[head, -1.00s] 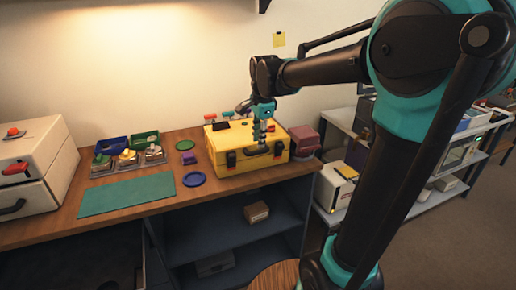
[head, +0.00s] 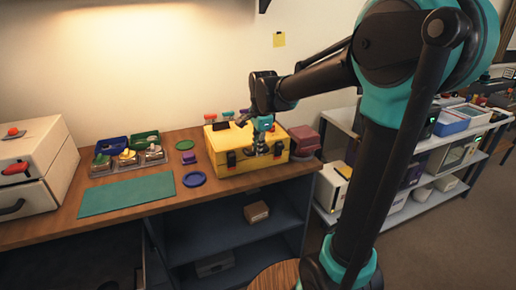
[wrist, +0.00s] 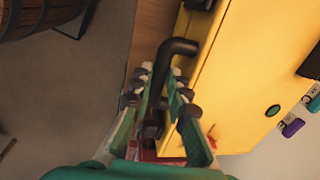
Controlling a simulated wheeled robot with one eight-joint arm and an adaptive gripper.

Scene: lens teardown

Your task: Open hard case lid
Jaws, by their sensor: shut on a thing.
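The yellow hard case (head: 222,162) stands on the wooden bench with its lid down. Two dark latches show on its front, one at the left (head: 231,158) and one at the right. My gripper (head: 262,150) is at the middle of the case front, between the latches. In the wrist view the yellow case (wrist: 225,70) fills the right side. There my gripper (wrist: 164,80) is shut on the black handle (wrist: 179,48), with a finger on each side of it. My gripper hides part of the handle.
A green mat (head: 125,195), a blue round dish (head: 194,179) and small trays lie left of the case. Red boxes (head: 304,139) stand close on its right. Coloured handles (head: 228,114) show behind it. A white cabinet (head: 30,160) stands at the far left.

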